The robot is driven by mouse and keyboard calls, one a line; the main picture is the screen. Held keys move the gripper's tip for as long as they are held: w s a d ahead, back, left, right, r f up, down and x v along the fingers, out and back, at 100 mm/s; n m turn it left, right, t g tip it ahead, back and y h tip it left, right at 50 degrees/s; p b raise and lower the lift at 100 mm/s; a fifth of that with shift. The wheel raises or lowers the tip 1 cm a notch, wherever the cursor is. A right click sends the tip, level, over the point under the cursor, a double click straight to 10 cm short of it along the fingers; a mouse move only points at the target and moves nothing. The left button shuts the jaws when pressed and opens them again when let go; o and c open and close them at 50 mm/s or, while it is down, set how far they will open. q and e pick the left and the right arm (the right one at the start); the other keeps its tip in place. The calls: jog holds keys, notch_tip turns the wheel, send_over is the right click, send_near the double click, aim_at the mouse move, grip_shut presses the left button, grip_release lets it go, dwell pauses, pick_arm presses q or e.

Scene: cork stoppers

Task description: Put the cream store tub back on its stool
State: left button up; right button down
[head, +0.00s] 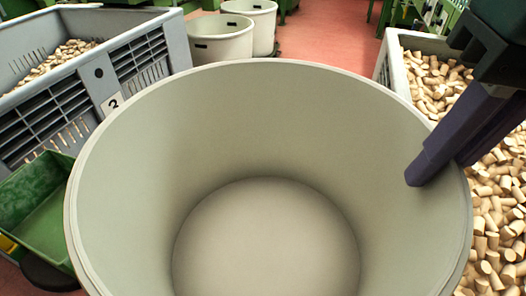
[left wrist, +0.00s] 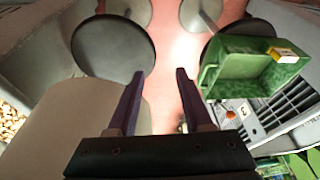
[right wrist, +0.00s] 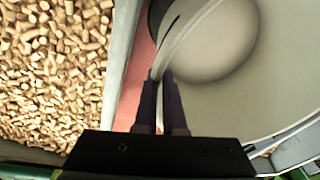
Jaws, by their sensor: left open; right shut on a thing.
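The cream tub (head: 270,120) fills the middle of the head view, empty and open upward. My right gripper (head: 420,175) is shut on its right rim, one finger showing inside the wall. In the right wrist view the fingers (right wrist: 160,80) pinch the rim of the tub (right wrist: 270,90). My left gripper (left wrist: 160,74) is open and empty; it shows only in the left wrist view, beside a beige surface that looks like the tub's outside (left wrist: 70,125). A bare dark round stool seat (left wrist: 113,47) lies beyond its fingers. The tub's underside is hidden.
A green tray (head: 40,205) sits on another dark stool at left. A bin of corks (head: 500,180) is close on the right.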

aim_at(376, 252)
jog(key=shift+a+f, duration=0.1)
jog(key=shift+f, duration=0.15)
notch_tip(376, 252, down, 15)
jog(key=b, duration=0.6)
jog(key=shift+f, duration=0.2)
notch_tip(376, 252, down, 5)
jog(key=shift+r+b, duration=0.2)
jog(key=shift+b, duration=0.9)
jog(key=c, duration=1)
grip_release()
jog(key=shift+f, duration=0.1)
